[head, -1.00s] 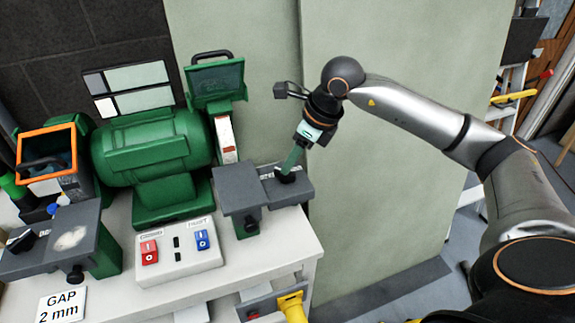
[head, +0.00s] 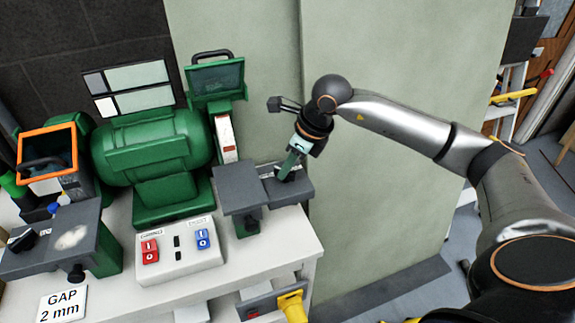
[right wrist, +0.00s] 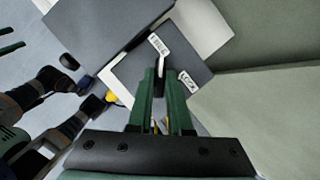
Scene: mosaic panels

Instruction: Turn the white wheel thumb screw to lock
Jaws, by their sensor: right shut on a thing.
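In the right wrist view the fingertips (right wrist: 161,76) meet over the knob, between two white labels (right wrist: 158,46) on the rest; the one at right (right wrist: 188,83) seems to read LOCK. Two dark green bars at that view's left edge may be my left gripper.
The green grinder (head: 155,155) stands left of the rest, with a raised eye shield (head: 217,80) above. A switch box (head: 178,250) and a GAP 2 mm card (head: 62,304) are in front. A pale green panel (head: 385,190) stands close behind the right arm.

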